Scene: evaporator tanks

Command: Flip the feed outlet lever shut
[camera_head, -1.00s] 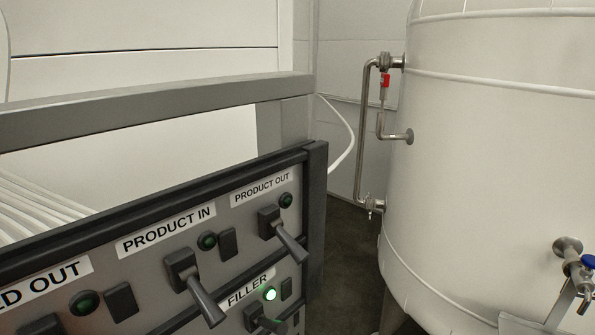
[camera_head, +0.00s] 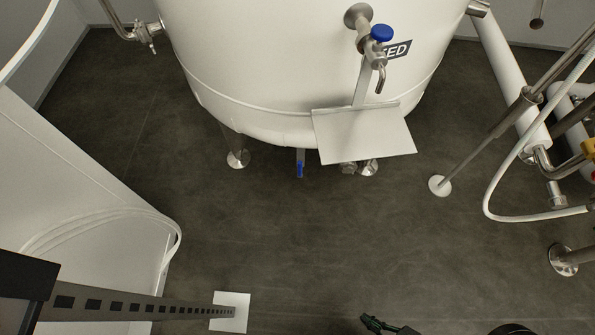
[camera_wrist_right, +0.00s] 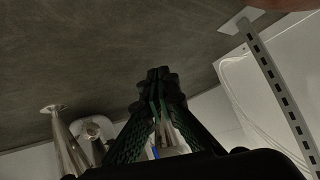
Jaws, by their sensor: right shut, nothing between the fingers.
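The white feed tank (camera_head: 290,60) stands at the top centre of the head view, with a partly covered "FEED" label (camera_head: 396,50). A small blue lever (camera_head: 300,169) hangs below the tank's underside. A tap with a blue handle (camera_head: 381,33) sits on the tank's front. I cannot tell from the picture which one is the feed outlet lever. My right gripper (camera_head: 375,323) shows at the bottom edge of the head view, well apart from the tank. In the right wrist view it (camera_wrist_right: 158,75) is shut and empty, its fingertips together. My left gripper is out of view.
A white plate (camera_head: 364,135) juts out below the tap. Tank legs (camera_head: 238,158) stand on the dark floor. A slotted metal post (camera_head: 140,307) and white hoses (camera_head: 110,220) are at the left. Pipes and a curved hose (camera_head: 490,190) are at the right. The middle floor is clear.

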